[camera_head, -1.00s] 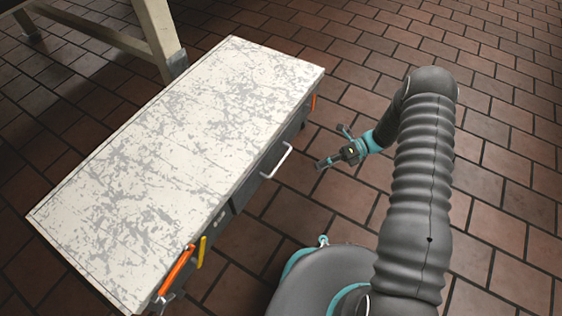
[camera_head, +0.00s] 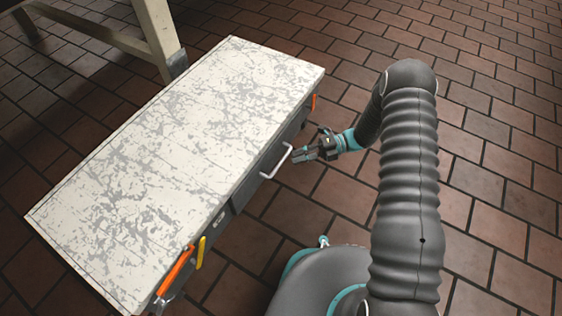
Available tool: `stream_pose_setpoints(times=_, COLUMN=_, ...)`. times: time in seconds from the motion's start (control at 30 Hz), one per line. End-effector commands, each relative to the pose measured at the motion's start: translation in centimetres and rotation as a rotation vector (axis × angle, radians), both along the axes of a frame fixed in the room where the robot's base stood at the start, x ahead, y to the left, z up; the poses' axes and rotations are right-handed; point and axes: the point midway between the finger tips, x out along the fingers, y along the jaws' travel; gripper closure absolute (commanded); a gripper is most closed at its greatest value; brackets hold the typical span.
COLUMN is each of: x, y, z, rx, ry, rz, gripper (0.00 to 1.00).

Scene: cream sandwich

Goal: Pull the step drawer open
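The step drawer (camera_head: 267,158) is in the dark front face of a low step with a scuffed white top (camera_head: 160,170). Its pale bar handle (camera_head: 278,163) sticks out from that face. The drawer appears closed. My gripper (camera_head: 298,155) is just right of the handle, pointing left at its upper end. Its fingers look apart, with no object seen between them. Whether a fingertip touches the handle is too small to tell.
An orange handle (camera_head: 175,270) and a yellow handle (camera_head: 201,252) are on the step's near end, with another orange piece (camera_head: 314,102) at the far end. A cream table leg (camera_head: 158,30) stands behind.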

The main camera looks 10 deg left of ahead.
Motion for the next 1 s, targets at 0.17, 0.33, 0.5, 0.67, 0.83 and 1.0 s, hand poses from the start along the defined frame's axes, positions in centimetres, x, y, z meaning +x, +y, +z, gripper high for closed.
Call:
stream_pose_setpoints(times=0.17, x=-1.5, y=2.8, z=-0.5, rx=-0.001, ry=0.0, rz=0.003, gripper=0.77)
stream_pose_setpoints(times=0.33, x=-2.4, y=4.6, z=-0.8, rx=0.0, ry=0.0, rz=0.001, gripper=0.77)
stream_pose_setpoints(times=0.5, x=-2.9, y=5.4, z=-0.9, rx=-0.001, ry=0.0, rz=0.001, gripper=0.77)
stream_pose_setpoints(times=0.67, x=-2.9, y=5.5, z=-0.9, rx=-0.001, ry=0.0, rz=0.0, gripper=0.77)
stream_pose_setpoints(times=0.83, x=-2.9, y=5.5, z=-0.9, rx=-0.001, ry=0.0, rz=0.0, gripper=0.87)
stream_pose_setpoints(times=1.0, x=-2.9, y=5.5, z=-0.9, rx=-0.001, ry=0.0, rz=0.0, gripper=1.0)
